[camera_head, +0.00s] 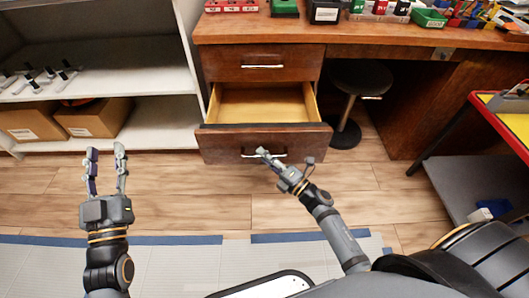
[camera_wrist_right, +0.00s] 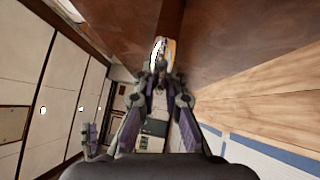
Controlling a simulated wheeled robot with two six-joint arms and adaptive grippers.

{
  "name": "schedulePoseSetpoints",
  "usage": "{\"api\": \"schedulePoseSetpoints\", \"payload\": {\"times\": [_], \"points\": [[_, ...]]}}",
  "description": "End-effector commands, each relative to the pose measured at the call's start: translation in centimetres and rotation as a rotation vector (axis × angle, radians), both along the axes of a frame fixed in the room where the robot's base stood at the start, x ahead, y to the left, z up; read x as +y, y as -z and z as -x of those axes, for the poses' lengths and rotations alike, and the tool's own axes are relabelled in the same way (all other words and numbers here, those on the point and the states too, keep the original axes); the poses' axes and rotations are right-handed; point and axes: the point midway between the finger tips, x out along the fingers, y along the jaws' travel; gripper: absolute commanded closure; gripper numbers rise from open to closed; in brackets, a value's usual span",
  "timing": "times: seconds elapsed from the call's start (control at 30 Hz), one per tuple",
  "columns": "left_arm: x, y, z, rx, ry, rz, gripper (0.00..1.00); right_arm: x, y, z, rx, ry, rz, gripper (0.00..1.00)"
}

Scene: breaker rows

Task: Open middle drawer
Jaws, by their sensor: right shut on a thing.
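The wooden desk's middle drawer (camera_head: 222,146) is pulled out, and its light yellow inside looks empty. Its dark brown front also shows in the right wrist view (camera_wrist_right: 240,45). My right gripper (camera_head: 264,153) is at that front, shut on the silver drawer handle (camera_head: 278,156). The handle shows bright between the fingertips in the right wrist view (camera_wrist_right: 160,50). The top drawer (camera_head: 225,62) above is shut, with its own silver handle. The area below the middle drawer is hidden by its front. My left gripper (camera_head: 106,153) is open and empty, away from the desk at the left.
A round dark stool (camera_head: 361,77) stands right of the drawers. A pale shelf (camera_head: 150,118) with cardboard boxes is at the left. Bins and small parts lie on the desktop (camera_head: 290,30). The wooden floor before the drawer is clear.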

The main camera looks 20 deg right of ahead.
Motion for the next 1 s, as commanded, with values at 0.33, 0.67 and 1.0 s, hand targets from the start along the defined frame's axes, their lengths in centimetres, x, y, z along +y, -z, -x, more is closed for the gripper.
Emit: {"api": "schedulePoseSetpoints", "payload": {"times": [0.33, 0.67, 1.0], "points": [[0.0, 0.3, -0.1, 0.012, 0.000, 0.000, 0.60, 0.0, 0.1, 0.1, 0.001, 0.001, 0.000, 1.00], [0.0, 0.3, -0.1, 0.012, -0.001, 0.001, 0.60, 0.0, 0.0, 0.1, 0.001, 0.000, 0.000, 0.66], [0.0, 0.2, 0.0, 0.009, 0.000, 0.000, 0.60, -0.9, 0.4, 1.6, 0.004, -0.001, 0.004, 0.66]]}}
